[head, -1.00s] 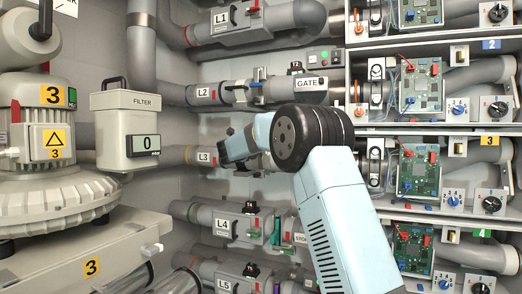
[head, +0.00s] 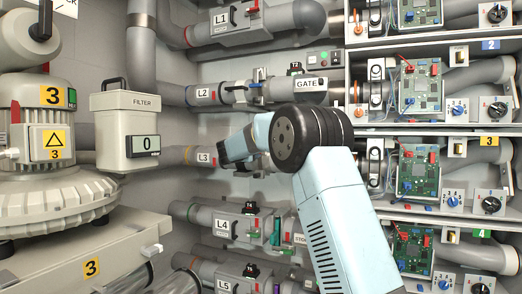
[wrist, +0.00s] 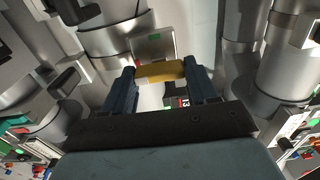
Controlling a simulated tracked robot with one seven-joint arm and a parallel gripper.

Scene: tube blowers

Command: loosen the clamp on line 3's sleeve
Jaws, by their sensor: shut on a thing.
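Line 3's pipe (head: 172,156), with its L3 label (head: 203,159), runs along the back wall in the head view. My gripper (wrist: 160,78) reaches it just right of the label. In the wrist view its two dark fingers stand on either side of a short yellow bar (wrist: 160,70) and are shut on it. The bar lies across in front of a grey metal plate (wrist: 153,46); I cannot tell whether it is the clamp's handle. In the head view my arm hides the fingertips and most of the sleeve and clamp.
Line 2's pipe (head: 237,94) passes above and line 4's pipe (head: 200,217) below, both close to my arm. A shelf rack with circuit boards (head: 418,172) and knobs stands on the right. The filter box (head: 126,130) and a large blower (head: 42,160) stand on the left.

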